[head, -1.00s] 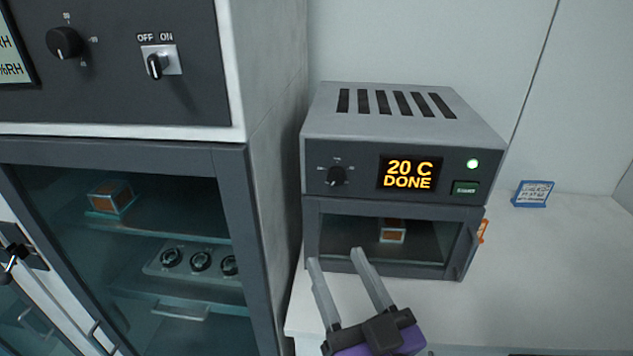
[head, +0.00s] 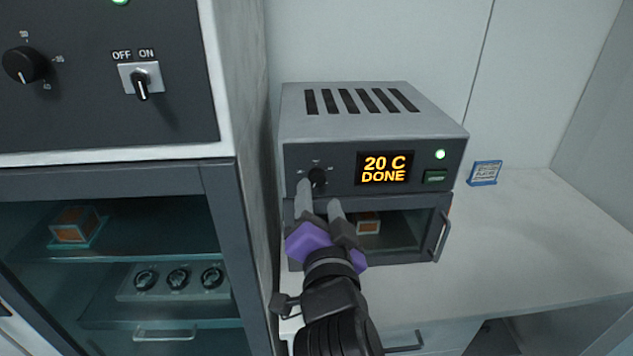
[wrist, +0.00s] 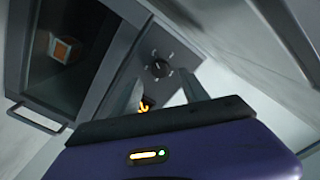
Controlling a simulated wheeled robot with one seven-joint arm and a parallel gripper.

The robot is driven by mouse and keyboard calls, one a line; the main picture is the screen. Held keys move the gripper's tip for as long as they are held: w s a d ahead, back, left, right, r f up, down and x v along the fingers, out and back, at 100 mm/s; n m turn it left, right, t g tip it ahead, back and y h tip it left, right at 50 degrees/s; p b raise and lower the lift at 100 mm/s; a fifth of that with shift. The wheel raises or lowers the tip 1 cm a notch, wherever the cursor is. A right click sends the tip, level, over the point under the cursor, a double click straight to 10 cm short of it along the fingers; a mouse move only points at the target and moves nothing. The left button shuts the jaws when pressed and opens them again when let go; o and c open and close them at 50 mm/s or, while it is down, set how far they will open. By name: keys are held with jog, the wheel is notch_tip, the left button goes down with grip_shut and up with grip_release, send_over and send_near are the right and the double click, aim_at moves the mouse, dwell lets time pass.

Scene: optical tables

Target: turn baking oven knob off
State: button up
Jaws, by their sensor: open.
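The baking oven (head: 375,125) is a small grey unit on the white bench. Its display reads "20 C DONE" and a green light is lit beside it. The black oven knob (head: 317,176) is on the left of its front panel, and it also shows in the wrist view (wrist: 159,69). My gripper (head: 320,192) is open in front of the panel's lower left, its fingertips just below and beside the knob. In the wrist view the fingers (wrist: 163,92) are apart, with the knob beyond them and nothing held. I cannot tell whether a fingertip touches the knob.
A tall cabinet (head: 112,190) stands close on the left, with its own dial (head: 25,65) and an OFF/ON switch (head: 141,83). The oven door has a handle (head: 443,234) at its right. A blue-framed card (head: 485,173) stands on the bench (head: 530,240), which is otherwise clear at right.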

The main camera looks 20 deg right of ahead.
aim_at(317, 181)
jog(key=p+x, duration=0.1)
jog(key=x, duration=0.3)
jog(key=shift+w+d, duration=0.15)
jog(key=shift+w, duration=0.25)
grip_shut()
